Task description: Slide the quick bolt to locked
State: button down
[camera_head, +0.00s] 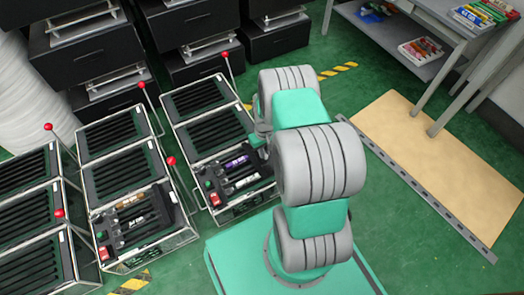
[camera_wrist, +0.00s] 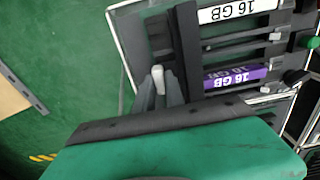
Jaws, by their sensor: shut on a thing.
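In the wrist view my gripper (camera_wrist: 158,82) is shut on a small pale grey knob (camera_wrist: 158,74), which I take to be the quick bolt's handle. The knob's top shows between the two grey fingertips, at the edge of a metal-framed fixture (camera_wrist: 128,38). The bolt's rod and catch are hidden by the fingers and the dark gripper body, so I cannot tell how far it has slid. In the head view the same fixture (camera_head: 238,207) stands just left of my arm. My fingertips are hidden there behind the arm.
Purple (camera_wrist: 235,76) and white (camera_wrist: 240,10) "16 GB" modules sit beside the gripper. Red-knobbed levers (camera_head: 171,161) rise from neighbouring fixtures on the left. Black drawers (camera_head: 85,50) stand behind. A workbench (camera_head: 440,15) and a tan mat (camera_head: 430,160) lie to the right.

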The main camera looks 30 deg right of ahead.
jog(key=c, duration=1.4)
grip_release()
jog(key=shift+a, duration=0.25)
notch_tip(320, 180, up, 8)
jog(key=p, duration=0.3)
jog(key=shift+f, duration=0.1)
